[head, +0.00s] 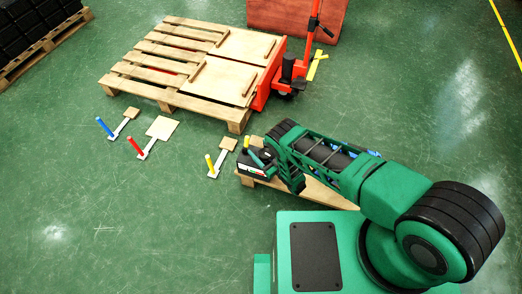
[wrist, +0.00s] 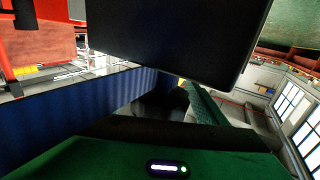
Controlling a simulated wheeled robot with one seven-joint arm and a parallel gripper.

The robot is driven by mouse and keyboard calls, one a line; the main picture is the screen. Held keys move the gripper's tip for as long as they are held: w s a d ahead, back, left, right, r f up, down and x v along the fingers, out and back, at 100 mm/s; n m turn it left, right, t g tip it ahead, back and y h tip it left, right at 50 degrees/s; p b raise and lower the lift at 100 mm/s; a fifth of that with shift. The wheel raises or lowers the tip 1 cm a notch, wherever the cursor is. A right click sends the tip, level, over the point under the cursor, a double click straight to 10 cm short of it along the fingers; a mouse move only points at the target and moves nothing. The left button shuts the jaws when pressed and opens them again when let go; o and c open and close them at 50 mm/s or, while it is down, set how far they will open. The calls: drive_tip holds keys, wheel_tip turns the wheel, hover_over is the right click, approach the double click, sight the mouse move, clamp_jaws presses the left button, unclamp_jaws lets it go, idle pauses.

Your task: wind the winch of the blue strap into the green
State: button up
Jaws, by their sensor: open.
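My gripper (head: 272,166) is low over a small wooden pallet, beside a black box (head: 252,166) with a yellow upright handle and a teal bar. The jaws are open; the arm hides part of this spot. In the wrist view a wide, ribbed dark-blue band (wrist: 75,118), which looks like the blue strap, crosses on the left, close to the camera. A large dark block (wrist: 175,40) fills the top middle. Small bits of blue (head: 373,153) show behind my arm. I cannot make out the winch or any green mark on a gauge.
A large pallet (head: 150,97) with boards stands at the back, with a red pallet jack (head: 290,75) at its right end.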

drive_tip(key=c, duration=1.1)
drive_tip(key=shift+o, duration=0.2)
drive_tip(key=shift+w+d+f+m+t+h, duration=0.1)
drive_tip(key=shift+d+m+t+h, duration=0.25)
drive_tip(key=shift+m+t+h, duration=0.65)
drive_tip(key=shift+w+d+m+t+h, duration=0.1)
drive_tip(key=shift+m+t+h, duration=0.15)
drive_tip(key=shift+m+h, duration=0.35)
drive_tip(key=shift+d+m+t+h, duration=0.15)
drive_tip(key=shift+m+t+h, duration=0.2)
drive_tip(key=shift+h, duration=0.6)
drive_tip(key=shift+w+d+m+t+h, duration=0.1)
drive_tip(key=shift+m+t+h, duration=0.1)
drive_tip(key=shift+m+h, duration=0.4)
drive_tip(key=shift+s, duration=0.1)
drive_tip(key=o, duration=1.1)
drive_tip(key=shift+c, duration=0.2)
